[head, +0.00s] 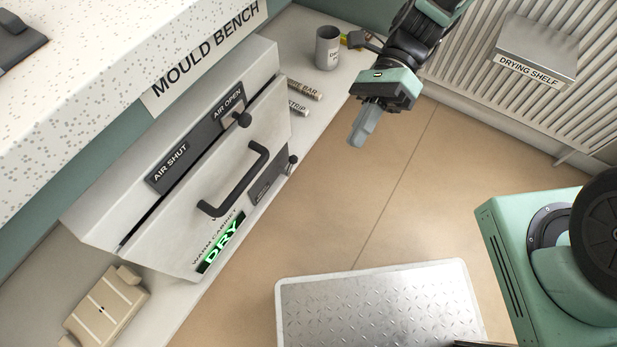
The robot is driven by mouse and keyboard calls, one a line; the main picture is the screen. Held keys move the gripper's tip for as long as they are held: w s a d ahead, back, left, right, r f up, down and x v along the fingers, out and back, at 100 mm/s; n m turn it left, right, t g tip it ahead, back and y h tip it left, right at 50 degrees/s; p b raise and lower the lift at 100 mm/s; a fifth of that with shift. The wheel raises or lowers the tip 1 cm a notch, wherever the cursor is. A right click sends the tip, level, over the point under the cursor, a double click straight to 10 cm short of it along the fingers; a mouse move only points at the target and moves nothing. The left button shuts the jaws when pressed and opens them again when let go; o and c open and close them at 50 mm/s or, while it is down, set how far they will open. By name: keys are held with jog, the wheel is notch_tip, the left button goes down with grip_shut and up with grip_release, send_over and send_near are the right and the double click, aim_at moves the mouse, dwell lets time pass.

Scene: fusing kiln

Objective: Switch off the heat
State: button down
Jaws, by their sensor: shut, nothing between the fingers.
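The pale warm cabinet (230,165) stands on a shelf below the mould bench. Its lit green panel (221,243) reads "DRY". A small dark plate (268,182) sits on the front beside the handle, with a dark knob (292,160) at its upper end. The plate's lettering is too small to read, and I cannot tell the knob's setting. My gripper (356,140) is shut and empty, over the floor to the right of the cabinet, apart from the knob and everything else.
A black bar handle (238,182) juts from the cabinet front. The air slider knob (243,119) is at the "AIR OPEN" end. A drying shelf (535,50) is at upper right. Open floor (400,200) lies between.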

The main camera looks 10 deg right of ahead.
jog(key=w+d+f+m+t+y+b, duration=0.1)
jog(key=w+f+m+t+y+b, duration=0.2)
jog(key=f+m+y+b, duration=0.2)
jog(key=w+d+f+m+t+y+b, duration=0.2)
jog(key=w+f+m+t+y+b, duration=0.2)
jog(key=f+m+b, duration=0.4)
jog(key=w+d+f+m+t+y+b, duration=0.2)
jog(key=f+m+y+b, duration=0.4)
jog(key=f+m, duration=0.7)
notch_tip(320, 180, down, 8)
jog(key=shift+w+r+t+b, duration=0.15)
jog(key=shift+w+t+b, duration=0.35)
jog(key=shift+w+t, duration=0.25)
jog(key=shift+a, duration=0.1)
jog(key=b+x, duration=0.6)
jog(key=x, duration=0.8)
jog(key=shift+r+b, duration=0.2)
jog(key=shift+b, duration=0.15)
jog(key=shift+r+p, duration=0.15)
jog(key=shift+p, duration=0.2)
jog(key=shift+s+r+n+g+p, duration=0.1)
jog(key=shift+n+g+p, duration=0.3)
jog(key=shift+p, duration=0.25)
